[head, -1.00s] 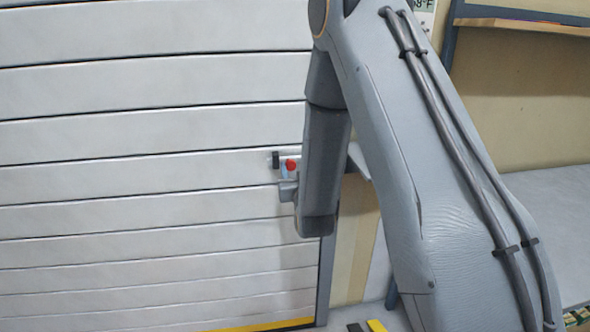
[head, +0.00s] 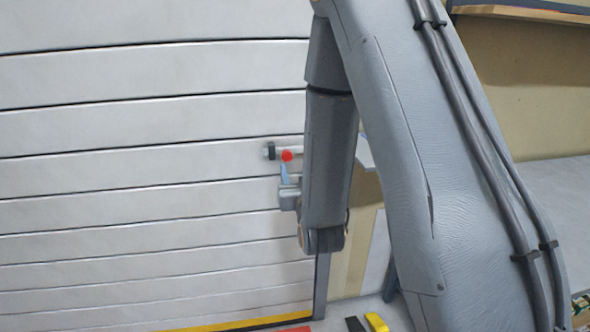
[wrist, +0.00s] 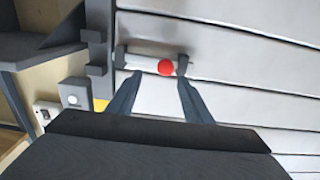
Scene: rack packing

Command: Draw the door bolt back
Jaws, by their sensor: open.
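The door bolt is a pale horizontal bar (wrist: 140,62) with a round red knob (wrist: 166,68), set on the grey slatted door near its edge. In the head view the red knob (head: 287,156) shows just left of my arm, with a dark bracket at the bolt's left end (head: 270,151). My gripper (wrist: 159,80) is open, its two blue-grey fingers pointing at the bolt, one on each side of the knob in the wrist view. Whether a finger touches the knob I cannot tell. In the head view my gripper (head: 284,172) is just below the knob, partly hidden by my arm.
The slatted door (head: 130,130) fills the left, with a yellow strip (head: 240,323) at its foot. In the wrist view a dark post (wrist: 98,45) and a small wall box (wrist: 73,95) stand left of the bolt. A shelf (head: 530,12) is at upper right.

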